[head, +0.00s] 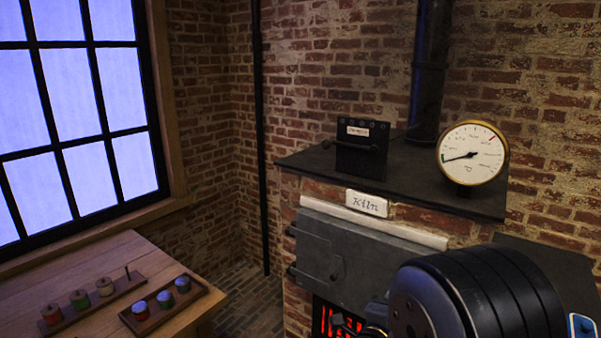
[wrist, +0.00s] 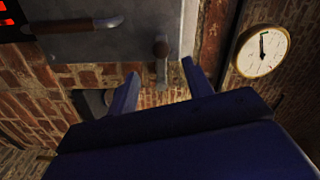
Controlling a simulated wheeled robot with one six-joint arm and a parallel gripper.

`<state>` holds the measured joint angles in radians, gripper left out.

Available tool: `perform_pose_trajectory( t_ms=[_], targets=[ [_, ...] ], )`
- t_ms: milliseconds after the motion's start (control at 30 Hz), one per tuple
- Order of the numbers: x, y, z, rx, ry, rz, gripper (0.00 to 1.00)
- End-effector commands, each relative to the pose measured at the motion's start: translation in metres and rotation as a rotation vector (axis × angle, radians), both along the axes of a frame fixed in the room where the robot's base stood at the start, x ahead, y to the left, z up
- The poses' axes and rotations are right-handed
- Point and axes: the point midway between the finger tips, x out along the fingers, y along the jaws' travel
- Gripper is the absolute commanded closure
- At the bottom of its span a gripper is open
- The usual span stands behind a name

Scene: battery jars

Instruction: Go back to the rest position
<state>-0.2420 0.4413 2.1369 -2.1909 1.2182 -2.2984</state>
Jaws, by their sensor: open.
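My gripper (wrist: 160,84) shows in the wrist view with its two blue fingers spread apart and nothing between them. It is in front of the kiln's grey metal door (wrist: 120,38), near a knobbed lever (wrist: 161,58). I cannot tell how far the fingertips are from the lever. In the head view my dark, rounded arm link covers the lower right, and the fingers cannot be made out clearly. The kiln door (head: 355,255) is there too, with a red glow (head: 330,318) in the opening below it.
The brick kiln carries a label (head: 367,203), a black box with a handle (head: 361,150) and a round dial gauge (head: 472,153). A dark pipe (head: 429,70) rises behind the kiln. Brick floor lies between them.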

Motion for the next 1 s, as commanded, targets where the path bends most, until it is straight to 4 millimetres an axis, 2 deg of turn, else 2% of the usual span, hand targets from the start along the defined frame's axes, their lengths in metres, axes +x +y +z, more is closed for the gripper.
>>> perform_pose_trajectory(
  t_ms=[100,133,733,1000],
  targets=[
    [-0.014,0.011,-0.001,0.000,0.000,0.002,0.52],
    [-0.012,0.008,0.000,0.000,0.000,-0.001,0.52],
    [0.076,-0.058,0.003,0.007,-0.007,-0.004,0.52],
    [0.074,-0.055,0.015,0.134,-0.098,-0.001,0.52]
  ],
)
